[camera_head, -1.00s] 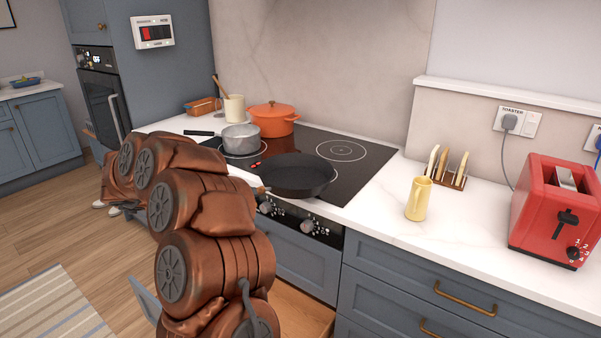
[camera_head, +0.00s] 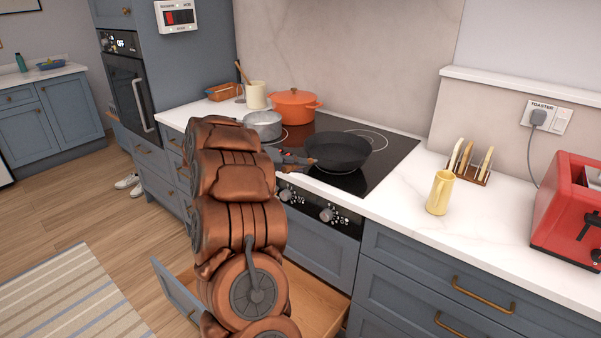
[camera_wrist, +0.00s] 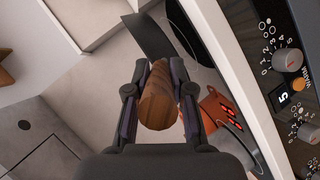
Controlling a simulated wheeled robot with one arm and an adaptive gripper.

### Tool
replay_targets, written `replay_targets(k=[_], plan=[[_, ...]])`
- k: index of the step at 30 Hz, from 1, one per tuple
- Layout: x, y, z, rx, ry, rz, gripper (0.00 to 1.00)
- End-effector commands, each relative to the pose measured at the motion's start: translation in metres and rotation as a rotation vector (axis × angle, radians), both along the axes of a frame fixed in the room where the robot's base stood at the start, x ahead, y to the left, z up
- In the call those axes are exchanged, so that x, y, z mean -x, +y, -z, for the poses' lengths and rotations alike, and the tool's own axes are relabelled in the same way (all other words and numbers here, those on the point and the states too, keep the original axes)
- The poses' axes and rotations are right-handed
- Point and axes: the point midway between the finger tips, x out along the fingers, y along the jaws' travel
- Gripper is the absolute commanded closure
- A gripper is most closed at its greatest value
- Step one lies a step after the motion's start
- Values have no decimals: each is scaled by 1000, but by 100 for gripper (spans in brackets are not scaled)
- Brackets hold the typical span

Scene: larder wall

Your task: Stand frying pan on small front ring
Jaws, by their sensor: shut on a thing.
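The black frying pan (camera_head: 338,152) is over the front right part of the black glass hob (camera_head: 392,160). It looks level; I cannot tell whether it touches the glass. A ring line (camera_head: 346,171) shows at its front edge, mostly hidden by the pan. My gripper (camera_head: 290,160) is at the pan's left side, partly hidden by my arm. In the wrist view my gripper (camera_wrist: 160,95) is shut on the pan's wooden handle (camera_wrist: 158,103), and part of the dark pan (camera_wrist: 150,38) shows beyond.
A grey saucepan (camera_head: 263,125) and an orange pot (camera_head: 295,105) stand close at the left and back of the hob. A back right ring (camera_head: 370,138) is clear. A yellow mug (camera_head: 440,192), rack (camera_head: 470,165) and red toaster (camera_head: 570,205) stand right. A drawer (camera_head: 318,300) is open below.

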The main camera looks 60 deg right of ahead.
Motion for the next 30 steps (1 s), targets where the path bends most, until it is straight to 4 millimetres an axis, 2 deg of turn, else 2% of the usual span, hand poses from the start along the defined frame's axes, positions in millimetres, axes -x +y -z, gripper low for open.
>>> replay_targets(k=[9, 18, 24, 25, 30], plan=[[4, -17, -1, 5, -1, 2, 100], [3, -17, 34, 3, 3, -2, 100], [3, -17, 36, 2, -1, 0, 100], [4, -17, 37, -1, -1, 2, 77], [3, -17, 37, -1, -1, 1, 59]])
